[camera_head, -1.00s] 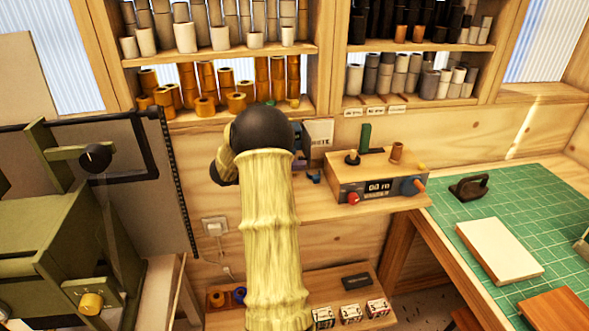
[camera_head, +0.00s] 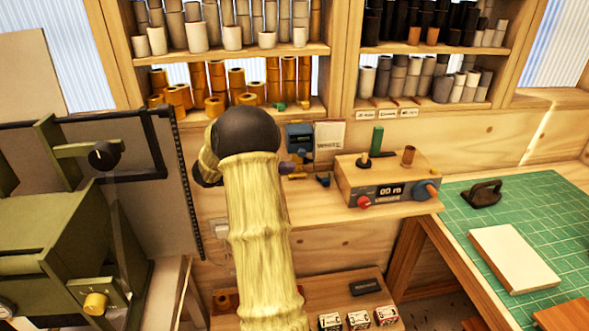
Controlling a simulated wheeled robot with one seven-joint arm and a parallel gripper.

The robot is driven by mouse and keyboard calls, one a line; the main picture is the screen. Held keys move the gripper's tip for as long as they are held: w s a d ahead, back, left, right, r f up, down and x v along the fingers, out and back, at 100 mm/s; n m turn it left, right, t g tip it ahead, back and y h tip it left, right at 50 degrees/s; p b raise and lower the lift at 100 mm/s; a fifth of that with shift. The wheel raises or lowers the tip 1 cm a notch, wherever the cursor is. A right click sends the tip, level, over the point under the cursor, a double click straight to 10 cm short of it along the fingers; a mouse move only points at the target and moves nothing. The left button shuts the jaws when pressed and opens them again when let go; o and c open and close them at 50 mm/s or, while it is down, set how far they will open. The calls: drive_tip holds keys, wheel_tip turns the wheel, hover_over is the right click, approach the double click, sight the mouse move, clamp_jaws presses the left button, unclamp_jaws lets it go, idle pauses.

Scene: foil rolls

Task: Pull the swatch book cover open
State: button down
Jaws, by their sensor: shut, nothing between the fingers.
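My arm, in a yellow sleeve with a black rounded joint, rises through the middle of the head view. My gripper is not visible; the arm hides whatever lies behind it. No item is clearly marked as the swatch book. A thick cream block like a closed book (camera_head: 513,260) lies flat on the green cutting mat (camera_head: 560,213) at right, well apart from my arm. A small pale card with lettering (camera_head: 330,135) stands at the back of the wooden bench, just right of my arm's black joint.
A control box with a display and knobs (camera_head: 388,190) sits on the bench right of my arm. A dark handled tool (camera_head: 482,193) rests on the mat. A green machine (camera_head: 60,235) fills the left. Shelves of rolls line the back wall. Small boxes (camera_head: 358,320) sit low in front.

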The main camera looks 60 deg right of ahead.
drive_tip(key=v, duration=0.4)
drive_tip(key=shift+w+f, duration=0.1)
idle(0.4)
drive_tip(key=shift+d, duration=0.15)
